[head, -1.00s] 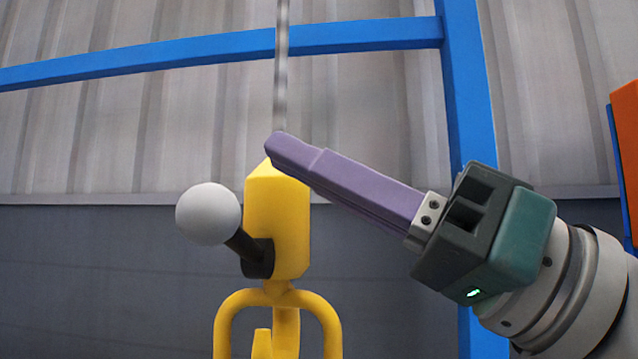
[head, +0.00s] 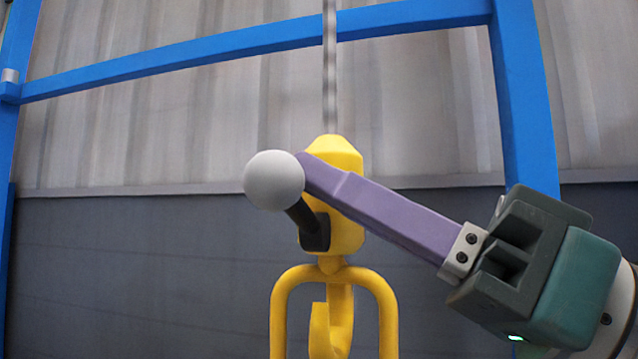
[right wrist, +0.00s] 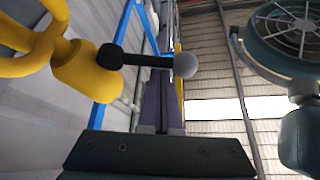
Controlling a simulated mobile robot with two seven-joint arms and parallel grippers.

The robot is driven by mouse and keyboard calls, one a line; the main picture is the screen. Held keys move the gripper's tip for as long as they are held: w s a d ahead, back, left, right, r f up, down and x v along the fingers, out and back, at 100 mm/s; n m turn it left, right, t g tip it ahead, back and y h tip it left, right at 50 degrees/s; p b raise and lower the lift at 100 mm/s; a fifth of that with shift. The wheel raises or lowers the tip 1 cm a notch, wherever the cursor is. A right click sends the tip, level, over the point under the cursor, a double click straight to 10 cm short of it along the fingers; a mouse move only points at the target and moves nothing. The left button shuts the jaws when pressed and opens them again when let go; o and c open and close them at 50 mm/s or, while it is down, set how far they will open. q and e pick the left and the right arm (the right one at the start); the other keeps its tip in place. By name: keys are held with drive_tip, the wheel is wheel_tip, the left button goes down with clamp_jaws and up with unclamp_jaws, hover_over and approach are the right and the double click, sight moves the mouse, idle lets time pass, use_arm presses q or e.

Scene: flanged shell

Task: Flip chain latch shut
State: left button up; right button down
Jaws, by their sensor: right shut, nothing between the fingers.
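The latch is a black lever with a grey-white ball knob (head: 273,180) on its end. It juts out from the yellow hook block (head: 338,232), which hangs on a chain (head: 329,70). The lever points toward the upper left in the head view. My right gripper (head: 308,170) is shut and empty, its purple fingers in front of the block with their tips right beside the ball. Whether they touch it I cannot tell. In the right wrist view the ball (right wrist: 186,66) shows just beyond the purple fingertips (right wrist: 160,90). My left gripper is not in view.
A yellow hook (head: 331,330) with a looped frame hangs below the block. A blue steel frame (head: 528,110) stands behind it, before a corrugated wall. In the right wrist view a caged fan-like thing (right wrist: 295,30) shows at upper right.

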drive_tip(key=shift+s+f+n+g+y+b, duration=0.1)
drive_tip(key=shift+f+n+g+y+b, duration=0.2)
drive_tip(key=shift+n, duration=0.4)
drive_tip(key=shift+f+n+g+y+b, duration=0.15)
drive_tip(key=shift+n+g+y+b, duration=0.2)
drive_tip(key=shift+n, duration=0.35)
drive_tip(key=shift+s+f+n+g+b, duration=0.1)
drive_tip(key=shift+f+n+g+b, duration=0.15)
drive_tip(key=shift+n+g, duration=0.3)
drive_tip(key=shift+f+n+g+b, duration=0.2)
drive_tip(key=shift+n+g+b, duration=0.1)
drive_tip(key=shift+n, duration=0.35)
drive_tip(key=shift+w+d+f+n+g+h+b, duration=0.25)
drive_tip(key=shift+w+f+n+g+h+b, duration=1)
drive_tip(key=shift+n, duration=3)
drive_tip(key=shift+w+d+f+n+g+h+b, duration=0.3)
drive_tip(key=shift+f+n+g+b, duration=1.05)
drive_tip(key=shift+n+g, duration=2.15)
drive_tip(key=shift+w+d+f+n+g+h+b, duration=0.15)
drive_tip(key=shift+w+f+n+g+h+b, duration=1.05)
drive_tip(key=shift+n, duration=3.75)
drive_tip(key=shift+s+r+y+b, duration=0.35)
drive_tip(key=shift+r+b, duration=0.15)
drive_tip(key=shift+b, duration=0.1)
